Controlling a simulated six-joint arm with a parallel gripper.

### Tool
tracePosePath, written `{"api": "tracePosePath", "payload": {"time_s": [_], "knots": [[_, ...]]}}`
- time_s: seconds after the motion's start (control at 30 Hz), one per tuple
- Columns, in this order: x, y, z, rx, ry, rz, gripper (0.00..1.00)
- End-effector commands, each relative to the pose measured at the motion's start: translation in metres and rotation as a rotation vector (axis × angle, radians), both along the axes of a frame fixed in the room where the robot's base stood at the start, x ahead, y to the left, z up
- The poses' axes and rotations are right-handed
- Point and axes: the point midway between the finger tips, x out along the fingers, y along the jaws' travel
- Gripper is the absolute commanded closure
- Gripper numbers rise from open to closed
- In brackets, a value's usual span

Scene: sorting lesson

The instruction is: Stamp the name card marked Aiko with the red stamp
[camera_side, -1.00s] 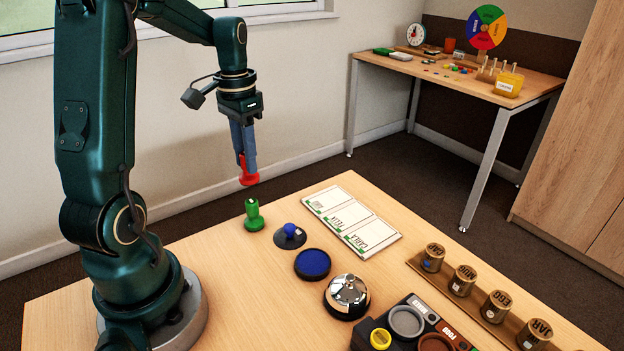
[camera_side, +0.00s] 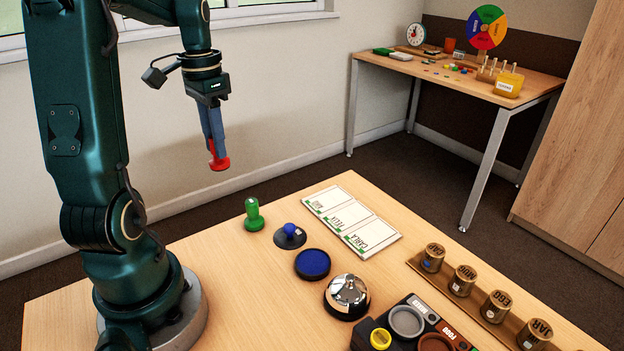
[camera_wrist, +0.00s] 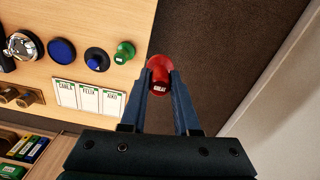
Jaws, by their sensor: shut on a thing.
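My gripper (camera_side: 214,145) is shut on the red stamp (camera_side: 219,164) and holds it in the air, clear of the table, at the upper left of the side view. In the wrist view the red stamp (camera_wrist: 159,66) sits between the two finger tips, past the table edge and over the dark floor. The card marked Aiko (camera_wrist: 112,103) lies flat on the table beside the Felix and Carla cards in the wrist view. In the side view the Aiko card (camera_side: 326,199) is the far one of the row. No red mark shows on it.
The green stamp (camera_side: 254,215) stands near the cards. The blue stamp (camera_side: 291,230) sits on a dark round base, with a blue ink pad (camera_side: 312,264) and bell (camera_side: 347,296) nearer. Labelled jars (camera_side: 433,257) stand in a row at right.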

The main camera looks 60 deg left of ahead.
Motion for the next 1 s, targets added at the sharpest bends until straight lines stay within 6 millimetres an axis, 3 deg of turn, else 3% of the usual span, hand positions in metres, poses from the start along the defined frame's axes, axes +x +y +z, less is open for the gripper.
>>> {"api": "tracePosePath", "payload": {"time_s": [0.37,0.57,0.73,1.0], "knots": [[0.008,-0.003,-0.005,0.015,-0.014,0.187,1.00],[0.037,-0.043,-0.015,0.016,-0.020,0.224,1.00],[0.059,-0.092,-0.024,0.014,-0.022,0.180,1.00],[0.068,-0.176,-0.036,0.007,-0.011,0.008,1.00]]}}
